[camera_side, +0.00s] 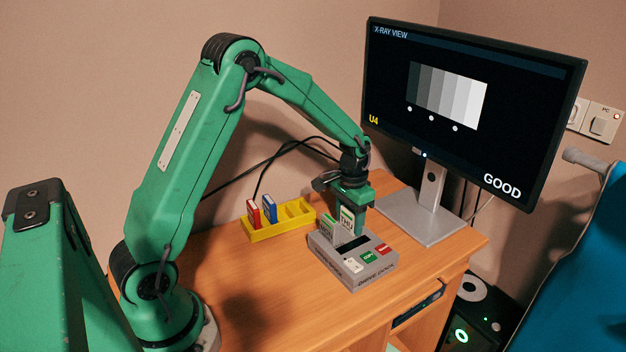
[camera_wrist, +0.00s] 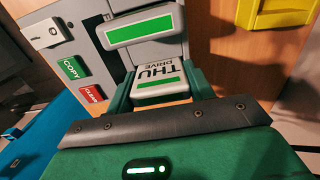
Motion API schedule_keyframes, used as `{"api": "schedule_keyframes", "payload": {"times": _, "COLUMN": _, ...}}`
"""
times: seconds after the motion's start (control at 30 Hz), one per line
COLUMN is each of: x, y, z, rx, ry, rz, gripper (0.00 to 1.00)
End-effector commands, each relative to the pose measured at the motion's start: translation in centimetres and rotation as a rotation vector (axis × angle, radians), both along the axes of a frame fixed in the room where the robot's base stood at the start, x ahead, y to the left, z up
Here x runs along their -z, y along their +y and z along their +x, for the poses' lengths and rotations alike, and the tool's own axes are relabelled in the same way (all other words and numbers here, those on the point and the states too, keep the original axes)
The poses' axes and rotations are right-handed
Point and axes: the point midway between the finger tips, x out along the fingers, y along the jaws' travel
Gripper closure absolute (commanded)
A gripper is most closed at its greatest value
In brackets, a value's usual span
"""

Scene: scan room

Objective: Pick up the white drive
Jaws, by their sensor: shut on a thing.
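A white drive (camera_wrist: 160,74) with a green stripe and "THU DRIVE" lettering sits between the fingers of my gripper (camera_wrist: 163,90) in the wrist view. My gripper is shut on it. In the side view my gripper (camera_side: 354,206) points down over the grey drive dock (camera_side: 368,274), with the white drive (camera_side: 346,217) at its fingers. A second light drive (camera_wrist: 145,27) with a green stripe stands upright in the dock beside it. The held drive's lower end is hidden, so I cannot tell whether it is still in its slot.
The dock has a green COPY button (camera_side: 368,257) and a red button (camera_side: 384,248). A yellow rack (camera_side: 283,229) left of the dock holds a red drive (camera_side: 253,212) and a blue drive (camera_side: 269,208). A monitor (camera_side: 470,105) showing "GOOD" stands behind right.

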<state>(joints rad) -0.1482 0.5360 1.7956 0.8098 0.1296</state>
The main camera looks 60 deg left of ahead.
Motion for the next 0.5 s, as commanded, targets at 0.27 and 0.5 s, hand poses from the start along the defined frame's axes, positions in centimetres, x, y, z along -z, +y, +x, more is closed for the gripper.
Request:
{"api": "schedule_keyframes", "payload": {"times": 0.27, "x": -1.2, "y": 0.0, "z": 0.1, "rx": 0.000, "ry": -0.003, "rz": 0.000, "gripper": 0.74}}
{"api": "schedule_keyframes", "payload": {"times": 0.5, "x": -4.4, "y": 0.0, "z": 0.1, "rx": 0.000, "ry": -0.006, "rz": 0.001, "gripper": 0.74}}
